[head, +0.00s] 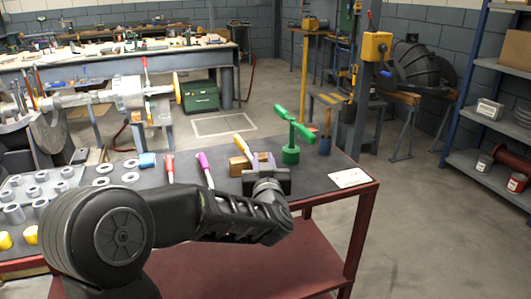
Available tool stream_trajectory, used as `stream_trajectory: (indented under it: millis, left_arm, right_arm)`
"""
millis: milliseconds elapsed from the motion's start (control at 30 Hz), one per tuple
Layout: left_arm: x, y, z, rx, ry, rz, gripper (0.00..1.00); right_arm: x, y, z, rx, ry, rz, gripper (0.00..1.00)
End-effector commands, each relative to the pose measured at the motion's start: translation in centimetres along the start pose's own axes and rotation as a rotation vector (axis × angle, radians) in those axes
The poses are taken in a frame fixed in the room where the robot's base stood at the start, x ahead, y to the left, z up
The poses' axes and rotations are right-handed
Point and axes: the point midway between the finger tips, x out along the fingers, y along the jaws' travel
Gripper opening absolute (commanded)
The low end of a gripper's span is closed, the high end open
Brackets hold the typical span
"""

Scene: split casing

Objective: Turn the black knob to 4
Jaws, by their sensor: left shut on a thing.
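My left gripper (263,160) reaches over the dark top of the red workbench (366,187), near its right end. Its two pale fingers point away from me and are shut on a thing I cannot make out. The wrist hides most of what lies between and under the fingers. A wooden block (239,166) lies beside the fingers, on the left. I cannot pick out the black knob or any number marks. My right gripper is not in view.
A green T-handled piece (291,154) stands upright just right of the gripper. A white card (349,178) lies at the bench's right end. Red (169,168) and magenta (205,169) handled tools lie left of the gripper. Grey cylinders (14,213) and flat rings crowd the left.

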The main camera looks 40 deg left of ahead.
Motion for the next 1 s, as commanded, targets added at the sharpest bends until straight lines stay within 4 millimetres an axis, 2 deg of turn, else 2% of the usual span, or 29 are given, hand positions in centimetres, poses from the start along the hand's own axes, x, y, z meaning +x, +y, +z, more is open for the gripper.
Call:
stream_trajectory:
  millis: [33, 300, 767, 800, 1000]
  left_arm:
    - [0.01, 0.11, -0.3, 0.001, 0.0, -0.025, 0.0]
    - [0.03, -0.4, -0.15, -0.002, 0.003, -0.131, 0.0]
    - [0.03, -0.53, -0.09, -0.002, 0.004, -0.147, 0.0]
    - [0.04, -0.53, -0.09, -0.002, 0.004, -0.147, 0.26]
    - [0.03, -0.51, -0.07, -0.002, 0.003, -0.146, 0.43]
  right_arm:
    - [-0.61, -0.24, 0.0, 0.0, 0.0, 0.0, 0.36]
    - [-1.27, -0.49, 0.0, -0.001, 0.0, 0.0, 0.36]
    - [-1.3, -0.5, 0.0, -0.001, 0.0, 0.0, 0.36]
    - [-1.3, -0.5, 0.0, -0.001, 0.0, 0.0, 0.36]
    - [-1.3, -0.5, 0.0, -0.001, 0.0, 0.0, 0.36]
